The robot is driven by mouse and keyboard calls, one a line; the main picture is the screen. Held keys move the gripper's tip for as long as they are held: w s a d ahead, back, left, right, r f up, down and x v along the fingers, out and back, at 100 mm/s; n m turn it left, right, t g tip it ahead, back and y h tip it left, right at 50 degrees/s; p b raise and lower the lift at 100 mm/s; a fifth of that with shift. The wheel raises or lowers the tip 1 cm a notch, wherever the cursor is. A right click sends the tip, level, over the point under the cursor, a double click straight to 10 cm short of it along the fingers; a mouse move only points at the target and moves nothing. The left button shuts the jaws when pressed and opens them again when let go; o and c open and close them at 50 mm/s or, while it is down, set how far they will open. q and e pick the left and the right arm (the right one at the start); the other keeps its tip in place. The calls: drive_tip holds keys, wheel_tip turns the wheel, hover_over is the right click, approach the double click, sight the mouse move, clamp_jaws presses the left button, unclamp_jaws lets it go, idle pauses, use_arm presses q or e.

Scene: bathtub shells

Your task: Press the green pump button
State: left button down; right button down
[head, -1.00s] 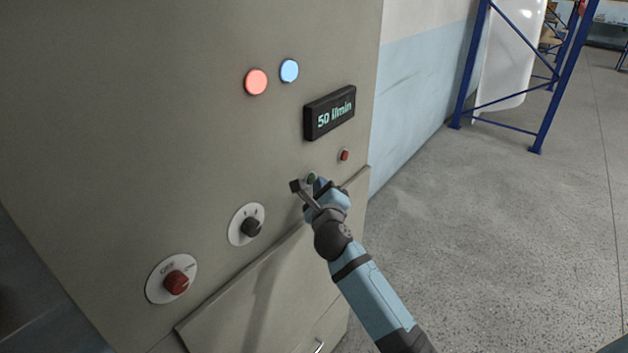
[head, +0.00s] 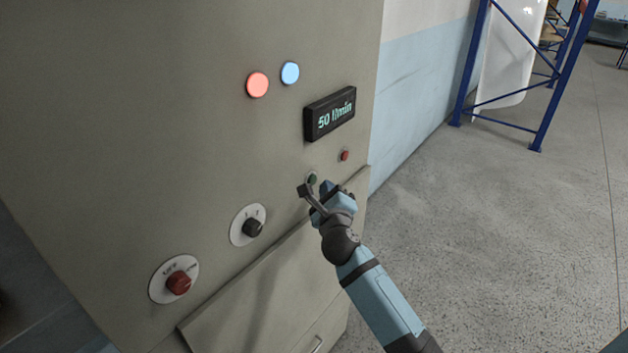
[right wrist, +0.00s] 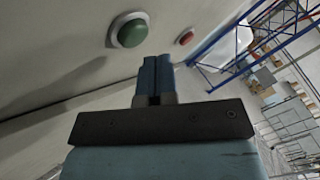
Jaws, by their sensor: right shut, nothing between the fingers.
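The green pump button (head: 312,179) is a small round button on the beige cabinet front, below the display. It shows large in the right wrist view (right wrist: 130,33), with a pale ring around it. My right gripper (head: 326,188) is just below and to the right of the button in the head view. In the right wrist view its blue fingers (right wrist: 155,75) are together with nothing between them. The fingertips are below and right of the button there, and I see no contact with it. My left gripper is not in view.
A red button (head: 344,155) sits right of the green one. The black display (head: 330,114) reads 50 l/min. A black knob (head: 252,228) and a red knob (head: 179,283) are at lower left. A blue rack (head: 545,100) stands beyond open floor.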

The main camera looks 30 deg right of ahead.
drive_tip(key=s, duration=0.1)
drive_tip(key=s+d+p, duration=0.1)
drive_tip(key=s, duration=0.1)
drive_tip(key=s+d+p, duration=0.1)
drive_tip(key=shift+s, duration=0.3)
idle(0.7)
drive_tip(key=s+a+f+n+t+y, duration=0.1)
drive_tip(key=s+a+f+n+y, duration=0.45)
drive_tip(key=n, duration=0.55)
drive_tip(key=s+a+f+n+y, duration=0.5)
drive_tip(key=a+n, duration=0.2)
drive_tip(key=n, duration=0.3)
drive_tip(key=s+a+f+n+g, duration=0.2)
drive_tip(key=s+f+n+g, duration=0.1)
drive_tip(key=s+f+n, duration=0.3)
drive_tip(key=s+a+f+n+g, duration=0.2)
drive_tip(key=s+f+n+g, duration=0.2)
drive_tip(key=s+f+n, duration=0.2)
wheel_tip(320, 180, down, 3)
drive_tip(key=shift+s+a+r+n, duration=0.1)
drive_tip(key=shift+s+a+n, duration=0.3)
drive_tip(key=shift+s, duration=0.85)
